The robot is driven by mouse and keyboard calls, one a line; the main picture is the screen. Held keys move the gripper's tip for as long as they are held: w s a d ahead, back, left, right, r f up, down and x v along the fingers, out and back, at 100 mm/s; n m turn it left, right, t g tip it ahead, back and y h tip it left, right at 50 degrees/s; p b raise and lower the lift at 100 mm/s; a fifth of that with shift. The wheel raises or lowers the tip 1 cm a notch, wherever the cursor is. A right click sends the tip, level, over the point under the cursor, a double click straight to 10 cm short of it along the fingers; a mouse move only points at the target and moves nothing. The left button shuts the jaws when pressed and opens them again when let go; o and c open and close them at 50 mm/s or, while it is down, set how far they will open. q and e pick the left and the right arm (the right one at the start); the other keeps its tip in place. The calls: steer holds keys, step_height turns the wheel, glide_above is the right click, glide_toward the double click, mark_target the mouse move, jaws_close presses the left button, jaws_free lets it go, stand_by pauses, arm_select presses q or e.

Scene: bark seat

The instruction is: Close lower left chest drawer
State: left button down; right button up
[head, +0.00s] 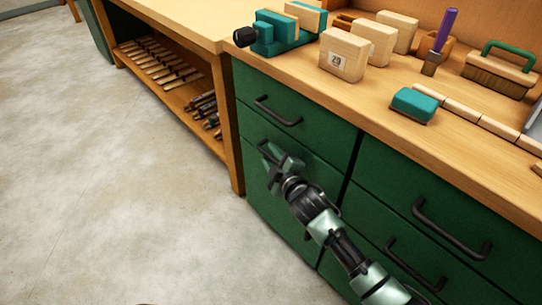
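The green chest of drawers (328,178) stands under the wooden bench top. Its upper left drawer (310,132) has a dark bar handle (278,111). The lower left drawer (262,196) is below it, with a dark handle (265,150). The lower left front looks about flush with the one above; a small gap cannot be ruled out. My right gripper (279,171) is in front of the lower left drawer, at or just below its handle, and hides part of the front. Whether its fingers touch is unclear. My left gripper is out of view.
The right-hand drawers have handles (452,229) that stick out near my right arm. The concrete floor (110,190) at left is clear.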

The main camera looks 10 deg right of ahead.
steer(key=p+v, duration=0.1)
steer(key=v, duration=0.5)
steer(key=shift+s+d+p, duration=0.1)
steer(key=shift+s+p, duration=0.1)
steer(key=shift+p, duration=0.2)
steer(key=shift+s+d+r, duration=0.1)
steer(key=shift+s, duration=0.5)
